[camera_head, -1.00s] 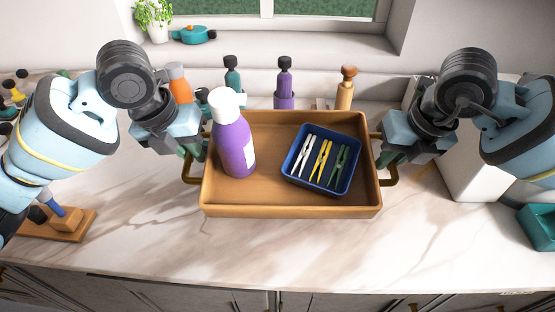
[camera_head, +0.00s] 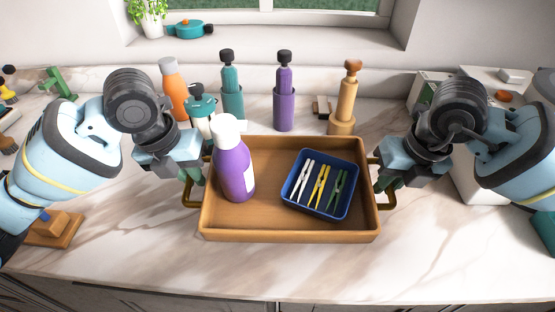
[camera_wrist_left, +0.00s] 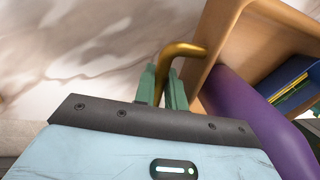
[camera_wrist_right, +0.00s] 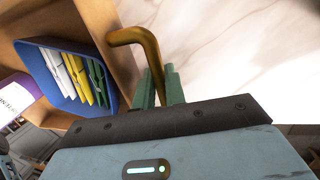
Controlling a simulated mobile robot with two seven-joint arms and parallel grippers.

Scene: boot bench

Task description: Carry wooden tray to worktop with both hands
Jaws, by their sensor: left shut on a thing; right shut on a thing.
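The wooden tray (camera_head: 290,226) is level in the middle of the head view, over the marble worktop (camera_head: 300,268). I cannot tell whether its base touches the worktop. It holds a purple bottle (camera_head: 233,168) with a white cap, standing upright at the left, and a blue bin (camera_head: 323,208) with white, yellow and green clothespins at the right. My left gripper (camera_head: 192,180) is shut on the tray's left brass handle (camera_wrist_left: 185,50). My right gripper (camera_head: 386,180) is shut on the right brass handle (camera_wrist_right: 135,38).
A wooden block piece (camera_head: 52,228) lies at the left. The worktop in front of the tray is clear.

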